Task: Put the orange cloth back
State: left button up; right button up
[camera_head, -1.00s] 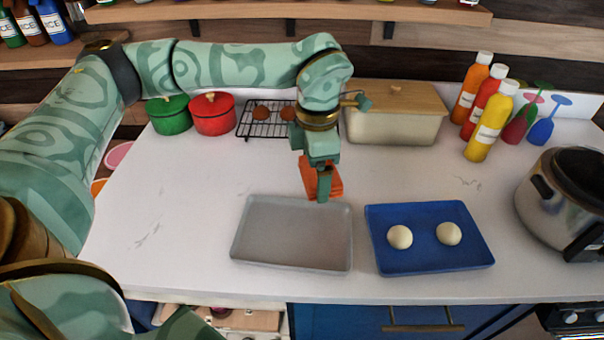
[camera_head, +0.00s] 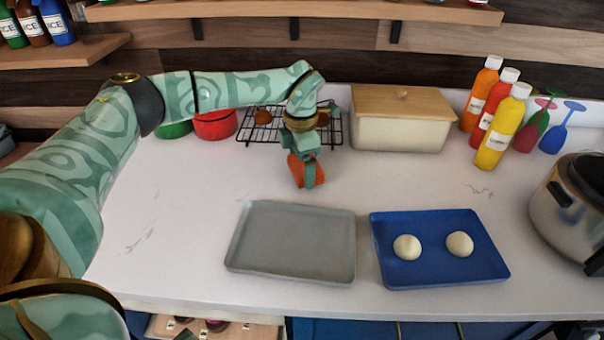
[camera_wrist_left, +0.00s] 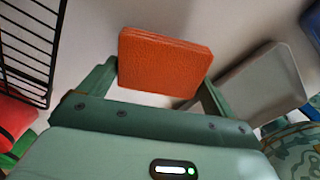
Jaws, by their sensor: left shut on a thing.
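The orange cloth (camera_head: 297,170) is a small folded block. My left gripper (camera_head: 309,178) is shut on it and holds it over the white counter, behind the grey tray; the exact height above the counter is hard to tell. In the left wrist view the cloth (camera_wrist_left: 165,62) sits between the two green fingers of the left gripper (camera_wrist_left: 160,85). Part of the cloth is hidden behind the gripper in the head view. My right gripper does not show.
A grey tray (camera_head: 290,243) and a blue tray (camera_head: 440,275) with two pale dough balls (camera_head: 407,247) lie in front. Behind are a wire rack (camera_head: 258,134), a red pot (camera_head: 215,125) and a wooden-lidded bin (camera_head: 400,133). Sauce bottles (camera_head: 495,135) and a cooker (camera_head: 570,215) stand right.

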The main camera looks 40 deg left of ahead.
aim_at(301, 164)
pick_arm(q)
notch_tip(301, 164, down, 3)
jog(key=shift+b, duration=0.35)
jog(key=shift+r, duration=0.15)
jog(key=shift+s, duration=0.1)
jog(key=o, duration=0.6)
notch_tip(301, 164, up, 12)
jog(key=p, duration=0.3)
jog(key=shift+p, duration=0.3)
